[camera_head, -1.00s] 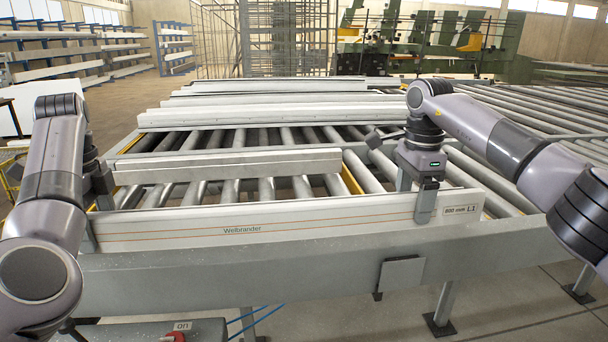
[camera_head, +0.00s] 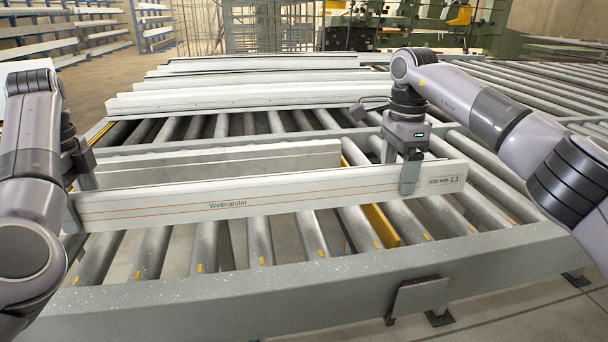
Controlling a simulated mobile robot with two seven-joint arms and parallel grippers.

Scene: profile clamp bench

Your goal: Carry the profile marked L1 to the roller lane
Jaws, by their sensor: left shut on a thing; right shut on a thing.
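The profile marked L1 (camera_head: 290,192) is a long white bar with orange lines, the word Weibrander and an "800 mm L1" label at its right end. My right gripper (camera_head: 410,178) is shut on it near the label. My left gripper (camera_head: 75,215) is shut on its left end, partly hidden behind my arm. The profile is held upright on its long edge over the rollers of the roller lane (camera_head: 260,240). I cannot tell whether its lower edge touches the rollers.
A shorter grey-white profile (camera_head: 220,162) lies close behind L1. Several long white profiles (camera_head: 240,98) lie further back. The grey front rail (camera_head: 300,277) carries a small plate (camera_head: 418,296). Bare rollers show between L1 and the rail.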

